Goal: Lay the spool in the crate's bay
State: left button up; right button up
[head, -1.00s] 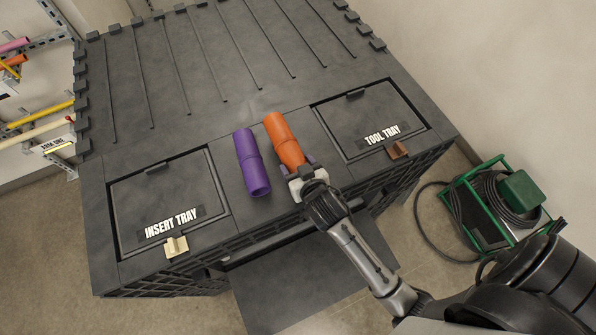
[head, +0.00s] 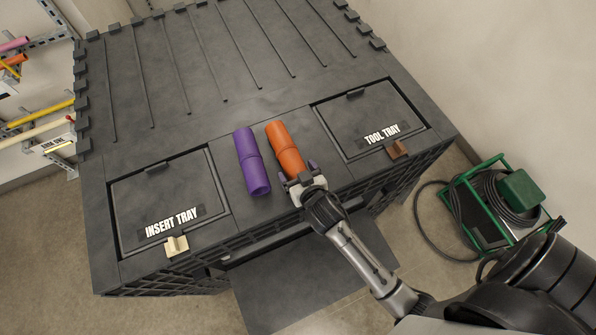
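An orange pipe spool (head: 284,147) lies on the dark crate (head: 205,125) in the strip between its two lidded trays. A purple pipe spool (head: 250,160) lies beside it on the left, roughly parallel, with a small gap between them. My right gripper (head: 298,176) is at the near end of the orange spool, its fingers spread wide and apart. The spool's near end is partly hidden by the gripper, so I cannot tell whether they touch. My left gripper is not in view.
The insert tray (head: 155,190) is at left and the tool tray (head: 370,115) at right, both with lids shut. The ribbed deck behind is clear. A green-framed cable unit (head: 492,208) stands on the floor at right. A wall rack (head: 50,135) holds coloured pipes at left.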

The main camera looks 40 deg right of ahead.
jog(key=shift+o, duration=0.3)
jog(key=shift+r, duration=0.2)
jog(key=b+v, duration=0.2)
jog(key=v, duration=1)
jog(key=s+d+f+n+g+y, duration=0.1)
jog(key=s+f+g, duration=0.4)
jog(key=shift+d+n, duration=0.2)
jog(key=shift+n, duration=0.2)
jog(key=shift+o, duration=0.4)
jog(key=s+f+n+g+y, duration=0.2)
jog(key=s+g, duration=0.2)
jog(key=s, duration=0.3)
jog(key=shift+f+n+g, duration=0.3)
jog(key=shift+d+p, duration=0.15)
jog(key=shift+p, duration=0.15)
